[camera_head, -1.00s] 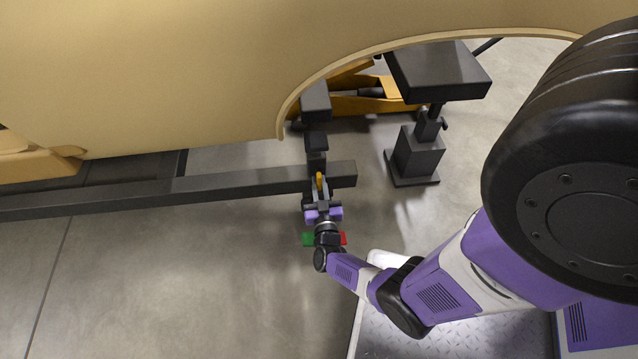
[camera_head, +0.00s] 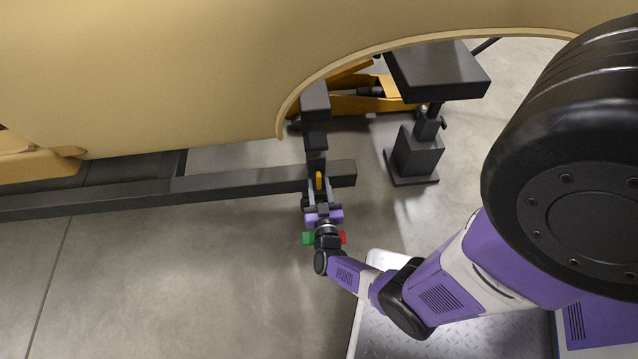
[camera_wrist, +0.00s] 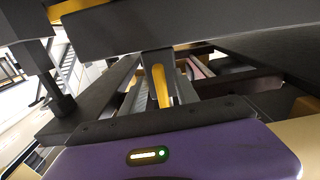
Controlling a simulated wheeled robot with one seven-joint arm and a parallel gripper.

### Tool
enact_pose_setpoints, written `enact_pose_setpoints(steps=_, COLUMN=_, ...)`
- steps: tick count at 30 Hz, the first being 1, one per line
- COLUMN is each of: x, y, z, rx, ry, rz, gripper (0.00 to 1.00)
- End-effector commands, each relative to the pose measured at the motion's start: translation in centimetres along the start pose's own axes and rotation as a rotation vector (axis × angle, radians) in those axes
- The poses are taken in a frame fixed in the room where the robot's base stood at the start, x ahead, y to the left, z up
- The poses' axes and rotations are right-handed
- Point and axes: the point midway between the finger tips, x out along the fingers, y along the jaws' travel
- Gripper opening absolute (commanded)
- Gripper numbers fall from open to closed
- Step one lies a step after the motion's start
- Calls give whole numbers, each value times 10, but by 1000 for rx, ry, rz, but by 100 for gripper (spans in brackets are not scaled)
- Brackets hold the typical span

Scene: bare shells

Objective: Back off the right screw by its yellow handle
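The yellow handle (camera_head: 319,181) of the screw is at the right end of the dark beam, under the tan shell. In the wrist view the yellow handle (camera_wrist: 161,87) stands near the middle, slightly tilted. My gripper (camera_head: 319,191) is at the handle from the near side. Its fingers are apart, one to each side of the handle, with gaps visible in both views. The screw's body is mostly hidden behind the beam and the fingers.
The dark beam (camera_head: 240,184) runs left from the handle. The tan shell (camera_head: 180,70) overhangs it. A black stand (camera_head: 418,152) with a flat top is to the right. Bare concrete floor (camera_head: 180,280) lies in front and left.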

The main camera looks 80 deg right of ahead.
Motion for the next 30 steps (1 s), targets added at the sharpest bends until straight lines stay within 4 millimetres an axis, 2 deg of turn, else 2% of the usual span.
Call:
enact_pose_setpoints(steps=6, x=-37, y=0, z=-1, rx=-3, ry=-2, rz=-4, gripper=36)
enact_pose_setpoints(steps=12, x=-62, y=0, z=0, rx=-3, ry=-1, rz=-3, gripper=36)
enact_pose_setpoints(steps=30, x=-74, y=0, z=0, rx=-2, ry=0, rz=-2, gripper=36)
